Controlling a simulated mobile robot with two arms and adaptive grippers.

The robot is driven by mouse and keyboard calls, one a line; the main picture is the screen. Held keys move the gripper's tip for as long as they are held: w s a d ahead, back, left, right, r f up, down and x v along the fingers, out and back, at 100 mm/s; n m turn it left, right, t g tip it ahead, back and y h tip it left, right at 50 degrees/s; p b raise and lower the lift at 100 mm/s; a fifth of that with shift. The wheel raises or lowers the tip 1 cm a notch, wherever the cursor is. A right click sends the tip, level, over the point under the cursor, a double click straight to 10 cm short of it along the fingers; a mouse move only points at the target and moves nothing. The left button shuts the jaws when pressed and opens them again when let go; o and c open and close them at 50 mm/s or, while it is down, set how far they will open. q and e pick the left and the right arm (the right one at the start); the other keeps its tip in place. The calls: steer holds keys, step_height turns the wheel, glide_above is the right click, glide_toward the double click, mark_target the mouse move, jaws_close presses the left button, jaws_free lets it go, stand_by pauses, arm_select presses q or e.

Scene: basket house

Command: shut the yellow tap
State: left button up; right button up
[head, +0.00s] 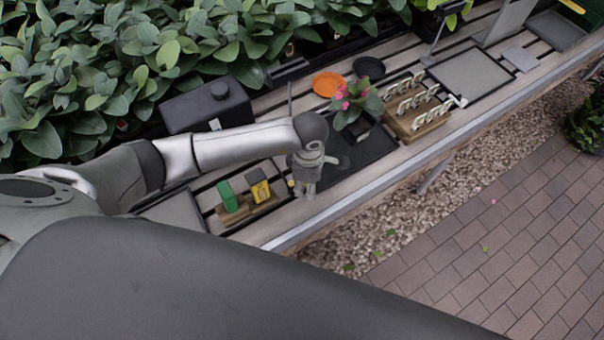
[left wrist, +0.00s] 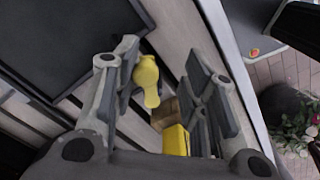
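A yellow rounded, lever-like piece (left wrist: 147,80) shows in the left wrist view and looks like part of the yellow tap. It lies between my left gripper's fingers (left wrist: 165,78), closer to the left finger; I cannot tell whether they touch. A yellow block (left wrist: 176,141) shows below it, partly hidden by the right finger. In the head view, my left gripper (head: 304,186) is low over the slatted bench, beside a small yellow bit (head: 291,183) and right of the yellow block on a wooden base. The fingers are apart. My right gripper is not visible.
A green block (head: 228,196) stands on the wooden base, left of the yellow one. A black box (head: 208,106) stands behind my arm. A potted pink flower (head: 358,100), an orange plate (head: 327,84) and a wooden rack (head: 416,127) stand to the right. The bench's front edge (head: 345,205) is close.

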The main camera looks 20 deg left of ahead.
arm_select(q)
steer(key=shift+s+a, duration=0.15)
steer(key=shift+s, duration=0.85)
steer(key=shift+s+p, duration=0.35)
steer(key=shift+s, duration=0.1)
steer(key=shift+w, duration=0.3)
step_height(320, 180, up, 7)
steer(key=p, duration=0.4)
steer(key=shift+f, duration=0.1)
